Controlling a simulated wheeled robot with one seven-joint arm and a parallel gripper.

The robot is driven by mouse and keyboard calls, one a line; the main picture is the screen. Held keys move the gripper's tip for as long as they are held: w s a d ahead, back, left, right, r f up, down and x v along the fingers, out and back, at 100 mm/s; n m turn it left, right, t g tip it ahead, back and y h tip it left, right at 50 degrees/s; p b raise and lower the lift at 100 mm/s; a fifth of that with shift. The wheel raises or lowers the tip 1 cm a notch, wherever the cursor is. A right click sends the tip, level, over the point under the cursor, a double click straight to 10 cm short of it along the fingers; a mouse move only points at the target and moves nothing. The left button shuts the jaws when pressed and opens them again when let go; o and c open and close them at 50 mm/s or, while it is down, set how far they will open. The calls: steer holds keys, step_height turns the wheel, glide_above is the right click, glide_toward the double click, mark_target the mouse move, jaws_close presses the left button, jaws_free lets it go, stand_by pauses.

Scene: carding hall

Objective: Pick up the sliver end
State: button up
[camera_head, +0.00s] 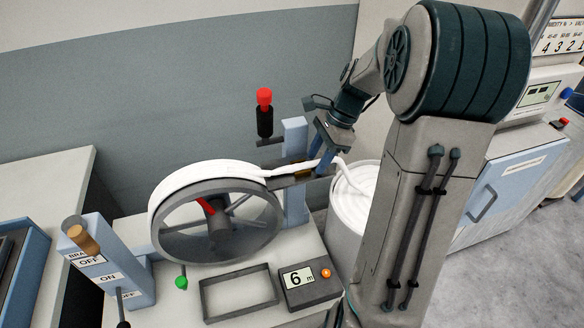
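The white sliver (258,171) lies around the rim of the spoked wheel (222,227) and runs right from its top, through a grey guide on the blue post (295,204). White sliver also shows to the right of the guide, hanging down toward a round white can (346,219) that holds coiled sliver. Where the sliver's loose end lies, I cannot tell. My gripper (325,165) reaches down over the sliver just right of the blue post, its fingers close to or touching it. The fingers are small and partly hidden, so whether they grip the sliver is unclear.
A counter box (308,287) reading 6 m and an empty grey frame (240,292) lie on the bench top. A red-tipped handle (264,112) stands behind the wheel. A blue brake box (108,263) with a lever is at left. A light blue cabinet (508,186) stands right.

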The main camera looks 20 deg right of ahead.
jaws_close()
steer(key=shift+r, duration=0.1)
